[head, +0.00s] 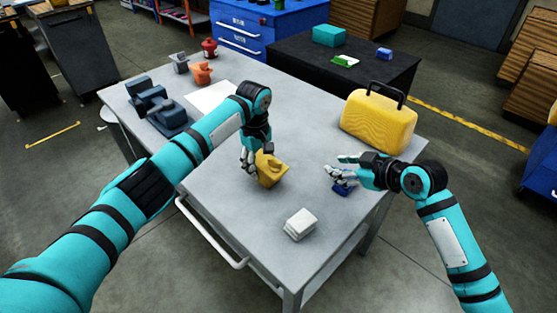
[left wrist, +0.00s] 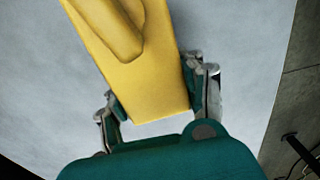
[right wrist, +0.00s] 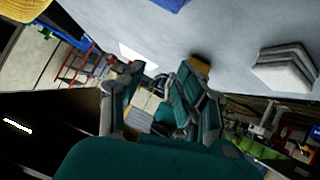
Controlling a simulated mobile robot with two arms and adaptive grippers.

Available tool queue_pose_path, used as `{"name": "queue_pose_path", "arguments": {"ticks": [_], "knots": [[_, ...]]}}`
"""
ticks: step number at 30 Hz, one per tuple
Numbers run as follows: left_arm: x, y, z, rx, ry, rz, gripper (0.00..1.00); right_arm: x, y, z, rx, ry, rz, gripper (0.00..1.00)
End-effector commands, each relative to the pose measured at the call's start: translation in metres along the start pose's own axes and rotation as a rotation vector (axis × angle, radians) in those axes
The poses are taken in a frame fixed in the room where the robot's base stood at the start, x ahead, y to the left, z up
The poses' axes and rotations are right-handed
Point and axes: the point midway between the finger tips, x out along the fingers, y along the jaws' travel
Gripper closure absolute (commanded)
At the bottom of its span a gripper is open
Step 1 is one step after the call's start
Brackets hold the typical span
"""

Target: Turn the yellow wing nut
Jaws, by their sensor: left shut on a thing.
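The yellow wing nut (head: 271,171) is on the grey table, near its middle in the head view. It also fills the upper middle of the left wrist view (left wrist: 130,60). My left gripper (head: 250,166) comes down from above and is shut on the wing nut, with one finger on each side of it in the left wrist view. My right gripper (head: 335,172) is apart from the wing nut, to its right, over a small blue block. In the right wrist view its fingers (right wrist: 155,85) stand apart with nothing between them.
The grey table (head: 230,228) also carries the small blue block (head: 345,189), a white block (head: 300,223), a yellow case (head: 379,122) with a black handle, dark blue parts (head: 160,110) and orange parts (head: 201,72). The front left of the tabletop is clear.

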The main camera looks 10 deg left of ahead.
Motion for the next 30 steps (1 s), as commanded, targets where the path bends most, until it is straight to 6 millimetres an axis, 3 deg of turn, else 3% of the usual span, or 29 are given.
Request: {"name": "queue_pose_path", "arguments": {"ticks": [6,14,30], "knots": [[-0.001,0.0,0.0,0.0,0.0,0.001,1.0,-0.01,-0.039,-0.045,0.033,0.163,-0.213,0.65],[-0.001,0.0,0.0,0.0,0.0,0.002,1.0,-0.01,-0.053,-0.064,0.047,0.226,-0.287,0.65],[-0.001,0.001,0.0,0.0,0.0,0.002,1.0,0.08,-0.08,-0.085,0.05,0.225,-0.286,0.65]]}}
